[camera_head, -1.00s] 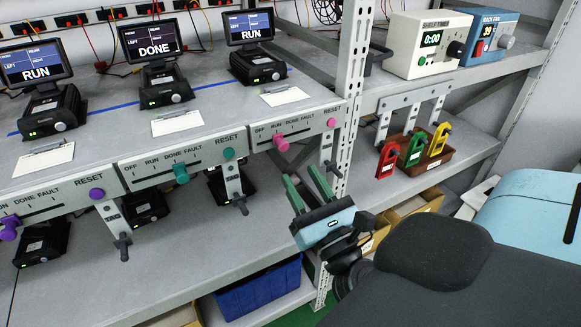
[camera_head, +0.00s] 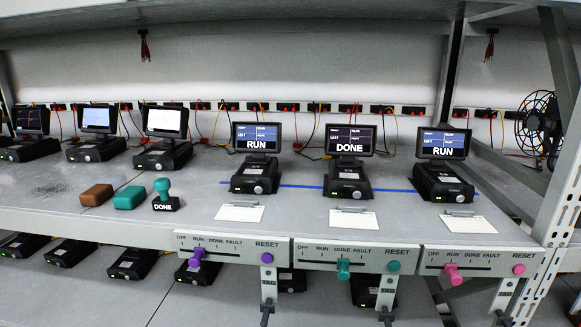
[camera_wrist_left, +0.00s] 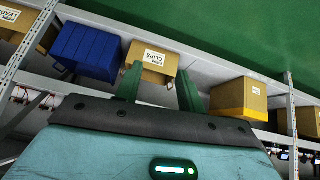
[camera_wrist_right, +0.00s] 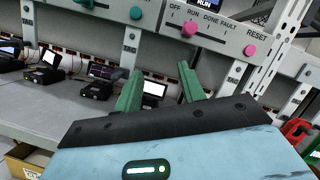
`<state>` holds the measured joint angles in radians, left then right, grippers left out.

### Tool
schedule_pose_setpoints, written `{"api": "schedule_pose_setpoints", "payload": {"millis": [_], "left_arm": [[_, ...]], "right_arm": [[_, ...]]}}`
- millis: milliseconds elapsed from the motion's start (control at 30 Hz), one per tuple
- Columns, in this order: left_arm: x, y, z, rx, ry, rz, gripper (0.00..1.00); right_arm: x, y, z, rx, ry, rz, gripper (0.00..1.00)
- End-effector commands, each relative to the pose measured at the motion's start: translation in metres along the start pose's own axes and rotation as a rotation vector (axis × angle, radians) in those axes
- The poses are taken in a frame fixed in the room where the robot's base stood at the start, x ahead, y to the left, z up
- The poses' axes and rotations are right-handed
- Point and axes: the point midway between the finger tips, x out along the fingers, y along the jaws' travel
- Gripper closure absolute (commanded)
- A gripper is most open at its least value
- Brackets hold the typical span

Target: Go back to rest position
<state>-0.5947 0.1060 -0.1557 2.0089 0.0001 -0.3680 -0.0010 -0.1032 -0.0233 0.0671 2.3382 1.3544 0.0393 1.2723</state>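Neither gripper shows in the head view. In the left wrist view my left gripper (camera_wrist_left: 155,88) has its two green fingers apart with nothing between them. It points toward cardboard boxes and a blue bin, apart from them. In the right wrist view my right gripper (camera_wrist_right: 165,90) has its green fingers apart and empty, in front of the rack below the slider panels. Three testers on the shelf read RUN (camera_head: 257,138), DONE (camera_head: 350,140) and RUN (camera_head: 444,144). Their sliders have a purple knob (camera_head: 197,255), a teal knob (camera_head: 344,267) and a pink knob (camera_head: 453,273).
A brown block (camera_head: 97,195), a teal block (camera_head: 129,197) and a teal-handled DONE stamp (camera_head: 164,195) stand on the shelf. A blue bin (camera_wrist_left: 86,50) and a clips box (camera_wrist_left: 152,60) sit on a rack. A rack post (camera_head: 560,210) stands at right.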

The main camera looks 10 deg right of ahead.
Motion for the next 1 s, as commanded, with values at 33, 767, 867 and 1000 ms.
{"api": "schedule_pose_setpoints", "payload": {"millis": [33,767,867,1000], "left_arm": [[-0.004,0.0,-0.011,0.002,0.016,-0.002,0.61],[-0.032,-0.01,-0.082,0.036,0.137,-0.02,0.61],[-0.033,-0.011,-0.083,0.039,0.14,-0.021,0.61],[-0.032,-0.011,-0.081,0.04,0.136,-0.022,0.61]], "right_arm": [[-0.008,0.014,-0.005,-0.16,0.019,0.066,0.6],[-0.271,0.149,-0.135,-2.234,-0.655,1.202,0.6],[-0.285,0.149,-0.14,-2.301,-0.734,1.248,0.6],[-0.29,0.149,-0.142,-2.324,-0.761,1.262,0.6]]}}
